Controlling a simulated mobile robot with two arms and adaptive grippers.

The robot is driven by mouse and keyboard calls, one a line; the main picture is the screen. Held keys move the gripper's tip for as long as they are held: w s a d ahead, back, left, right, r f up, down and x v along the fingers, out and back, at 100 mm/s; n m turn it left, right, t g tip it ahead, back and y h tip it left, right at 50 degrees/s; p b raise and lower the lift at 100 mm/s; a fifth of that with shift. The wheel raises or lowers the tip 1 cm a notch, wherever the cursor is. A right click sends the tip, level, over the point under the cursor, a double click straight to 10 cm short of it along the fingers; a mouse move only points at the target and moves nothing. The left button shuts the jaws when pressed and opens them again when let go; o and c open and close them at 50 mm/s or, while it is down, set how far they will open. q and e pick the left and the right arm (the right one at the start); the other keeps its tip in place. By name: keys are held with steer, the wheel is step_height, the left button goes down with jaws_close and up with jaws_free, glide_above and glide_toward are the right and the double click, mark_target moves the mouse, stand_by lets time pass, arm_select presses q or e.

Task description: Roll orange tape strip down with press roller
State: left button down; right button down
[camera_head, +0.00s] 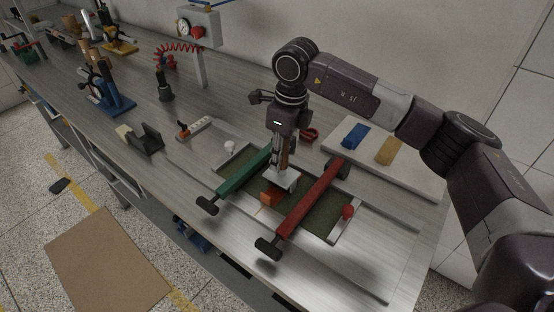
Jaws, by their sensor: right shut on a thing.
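My right gripper (281,150) points down over the middle of the fixture and is shut on the press roller (285,181). The roller shows a pale, whitish lower part and a brownish handle partly hidden by the fingers. It is between the green bar and the red bar. The orange tape strip (268,198) shows just in front of and below the roller, on the dark green bed (325,218). The roller hides part of the strip, and I cannot tell whether they touch. My left gripper is not in view.
The green bar (240,178) and red bar (312,199), both with black end knobs, flank the roller. A red knob (348,211) sits at the bed's right end. A white board (405,166) with blue and yellow blocks lies behind right. The bench's front right (345,268) is clear.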

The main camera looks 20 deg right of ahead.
steer(key=shift+w+d+f, duration=0.1)
steer(key=shift+d, duration=0.05)
steer(key=shift+w+d, duration=0.6)
steer(key=shift+d, duration=0.15)
steer(key=shift+w+d+b, duration=0.3)
steer(key=shift+w+d, duration=0.4)
steer(key=shift+d, duration=0.3)
steer(key=shift+w+d, duration=0.55)
steer(key=shift+d, duration=0.05)
